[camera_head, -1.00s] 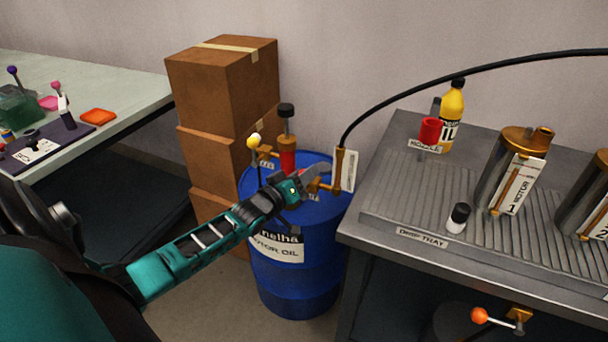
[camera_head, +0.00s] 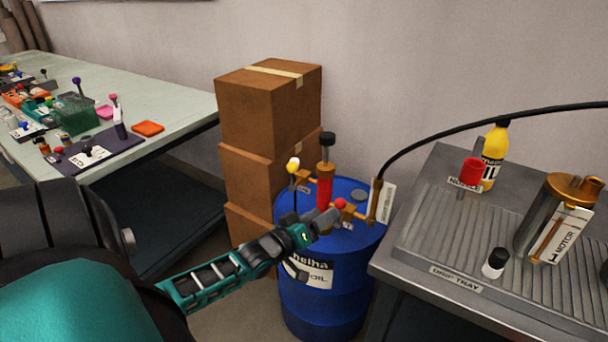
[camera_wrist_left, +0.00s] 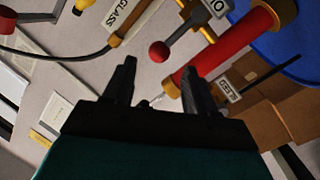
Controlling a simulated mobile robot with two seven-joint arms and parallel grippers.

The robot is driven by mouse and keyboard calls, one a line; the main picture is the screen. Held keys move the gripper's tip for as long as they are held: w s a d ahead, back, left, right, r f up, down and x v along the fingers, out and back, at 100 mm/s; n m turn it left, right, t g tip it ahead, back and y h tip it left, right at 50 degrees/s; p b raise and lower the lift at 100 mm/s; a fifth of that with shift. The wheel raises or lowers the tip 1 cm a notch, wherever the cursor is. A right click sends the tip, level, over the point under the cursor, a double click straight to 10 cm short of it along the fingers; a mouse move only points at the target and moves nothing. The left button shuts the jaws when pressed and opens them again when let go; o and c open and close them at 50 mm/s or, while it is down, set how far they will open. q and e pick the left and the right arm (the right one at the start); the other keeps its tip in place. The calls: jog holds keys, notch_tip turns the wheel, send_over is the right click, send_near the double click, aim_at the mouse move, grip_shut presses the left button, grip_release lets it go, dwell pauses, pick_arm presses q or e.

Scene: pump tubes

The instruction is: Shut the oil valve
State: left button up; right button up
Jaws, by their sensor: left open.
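A blue motor oil drum (camera_head: 335,290) carries a red pump (camera_head: 325,188) with a black top. To the pump's right is a valve with a red ball knob (camera_head: 340,203), also in the left wrist view (camera_wrist_left: 160,51). To its left is a lever with a yellow ball knob (camera_head: 293,165). The small valve labels are not fully readable. My left gripper (camera_head: 326,220) is open, just in front of the red knob. In the wrist view its fingers (camera_wrist_left: 156,88) point toward the red knob, with nothing between them.
Stacked cardboard boxes (camera_head: 268,110) stand behind the drum on the left. A metal bench with a drip tray (camera_head: 430,235) is close on the right. A black hose (camera_head: 480,122) arches from the drum over the bench. A worktable (camera_head: 175,105) is at the left.

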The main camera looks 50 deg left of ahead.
pick_arm(q)
jog(key=shift+s+r+p, duration=0.15)
jog(key=shift+s+p, duration=0.2)
jog(key=shift+s, duration=2.45)
jog(key=shift+d, duration=0.15)
